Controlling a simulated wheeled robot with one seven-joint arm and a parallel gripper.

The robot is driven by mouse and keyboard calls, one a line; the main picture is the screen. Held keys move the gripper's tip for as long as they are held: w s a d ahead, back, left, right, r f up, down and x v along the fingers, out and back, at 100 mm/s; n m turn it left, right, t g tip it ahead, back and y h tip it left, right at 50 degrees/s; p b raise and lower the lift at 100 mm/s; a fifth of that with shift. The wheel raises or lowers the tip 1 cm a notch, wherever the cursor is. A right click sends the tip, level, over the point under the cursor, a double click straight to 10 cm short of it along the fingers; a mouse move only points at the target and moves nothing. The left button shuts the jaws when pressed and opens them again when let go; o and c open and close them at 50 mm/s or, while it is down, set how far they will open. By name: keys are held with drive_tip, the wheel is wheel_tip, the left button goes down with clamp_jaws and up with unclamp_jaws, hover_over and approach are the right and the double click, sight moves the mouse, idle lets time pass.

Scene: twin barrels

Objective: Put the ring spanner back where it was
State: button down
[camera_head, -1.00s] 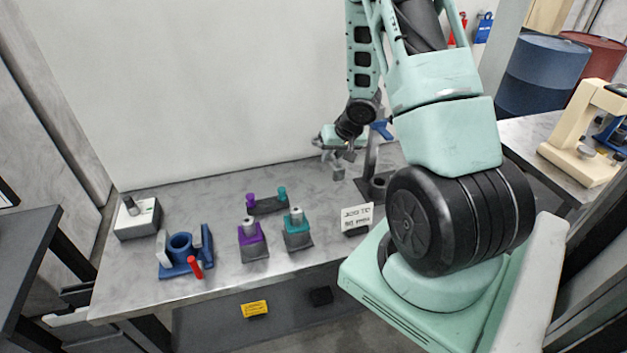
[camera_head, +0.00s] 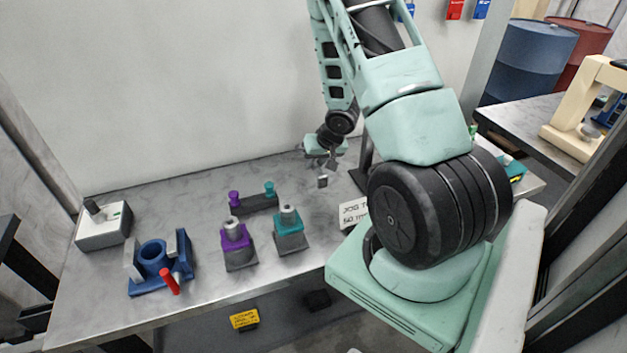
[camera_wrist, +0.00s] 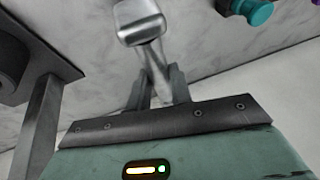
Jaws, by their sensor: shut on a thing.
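My gripper (camera_head: 322,160) is above the back of the grey workbench (camera_head: 205,282), left of a dark post (camera_head: 367,165). In the wrist view its fingers (camera_wrist: 158,92) are shut on a silver metal tool (camera_wrist: 140,24) with a blocky end that sticks out past the fingertips. I take this for the ring spanner, but no ring shape shows. In the head view the tool (camera_head: 322,182) is a small grey shape hanging below the gripper, clear of the bench. The post also shows at the left of the wrist view (camera_wrist: 38,125). My arm hides much of it.
A bracket with purple and teal knobs (camera_head: 254,204), a purple-topped block (camera_head: 238,248), a teal-topped block (camera_head: 289,235), a blue fixture (camera_head: 160,265) with a red pin and a grey-white box (camera_head: 104,232) stand to the left.

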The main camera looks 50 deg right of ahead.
drive_tip(key=shift+f, duration=2.9)
drive_tip(key=shift+f, duration=0.1)
drive_tip(key=c, duration=1.3)
unclamp_jaws()
drive_tip(key=shift+o, duration=0.2)
drive_tip(key=shift+r+p, duration=0.2)
drive_tip(key=shift+p, duration=0.1)
drive_tip(key=v, duration=1.1)
drive_tip(key=shift+s+r, duration=0.25)
drive_tip(key=shift+r, duration=0.1)
